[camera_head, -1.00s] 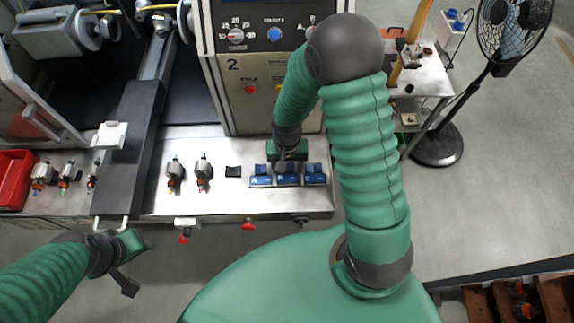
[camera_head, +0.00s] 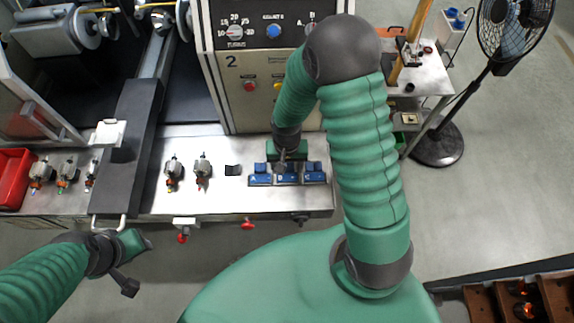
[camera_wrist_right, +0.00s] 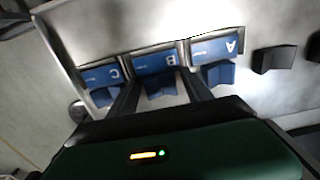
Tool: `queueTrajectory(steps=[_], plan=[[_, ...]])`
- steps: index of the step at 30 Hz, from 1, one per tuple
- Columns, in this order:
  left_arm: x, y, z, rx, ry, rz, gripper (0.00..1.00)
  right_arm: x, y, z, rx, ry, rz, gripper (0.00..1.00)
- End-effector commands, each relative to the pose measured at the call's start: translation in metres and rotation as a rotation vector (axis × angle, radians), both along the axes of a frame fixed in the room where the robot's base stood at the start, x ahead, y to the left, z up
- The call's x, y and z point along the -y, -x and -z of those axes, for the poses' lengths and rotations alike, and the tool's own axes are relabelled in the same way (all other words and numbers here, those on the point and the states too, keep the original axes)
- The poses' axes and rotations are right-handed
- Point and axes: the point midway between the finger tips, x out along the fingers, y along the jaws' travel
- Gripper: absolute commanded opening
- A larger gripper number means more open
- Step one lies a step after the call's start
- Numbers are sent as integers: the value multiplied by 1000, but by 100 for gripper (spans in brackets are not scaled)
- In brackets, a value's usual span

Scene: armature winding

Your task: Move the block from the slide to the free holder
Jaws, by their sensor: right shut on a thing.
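A row of three blue holders marked A (camera_head: 260,179), B (camera_head: 287,178) and C (camera_head: 314,177) stands on the bench, each with a notched blue piece. My right gripper (camera_head: 288,164) is over B. In the right wrist view its fingers (camera_wrist_right: 160,88) stand on both sides of the notched blue piece at B (camera_wrist_right: 162,84) and are shut on it.
A small black notched piece (camera_head: 233,170) lies left of holder A. Several motor-like parts (camera_head: 202,170) stand on the bench. A red bin (camera_head: 12,178) is at the far left. The control panel (camera_head: 262,75) rises behind the holders. Red knobs (camera_head: 248,224) stick out along the front edge.

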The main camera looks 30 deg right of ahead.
Motion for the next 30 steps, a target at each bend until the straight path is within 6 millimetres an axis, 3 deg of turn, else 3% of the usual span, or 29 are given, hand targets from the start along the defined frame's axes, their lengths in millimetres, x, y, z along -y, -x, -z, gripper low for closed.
queueTrajectory(steps=[3, 4, 9, 30], plan=[[0, 0, 1, 0, 0, 0, 36, -1, 3, 3, -7, -2, -1, 0], [0, 0, 1, 0, 0, 0, 36, -1, 3, 3, -7, -2, -1, 60], [0, 0, 1, 0, 0, 0, 36, 0, 3, 3, -8, 0, -1, 83], [0, 0, 1, 0, 0, 0, 36, 0, 4, 3, -10, 0, 1, 83]])
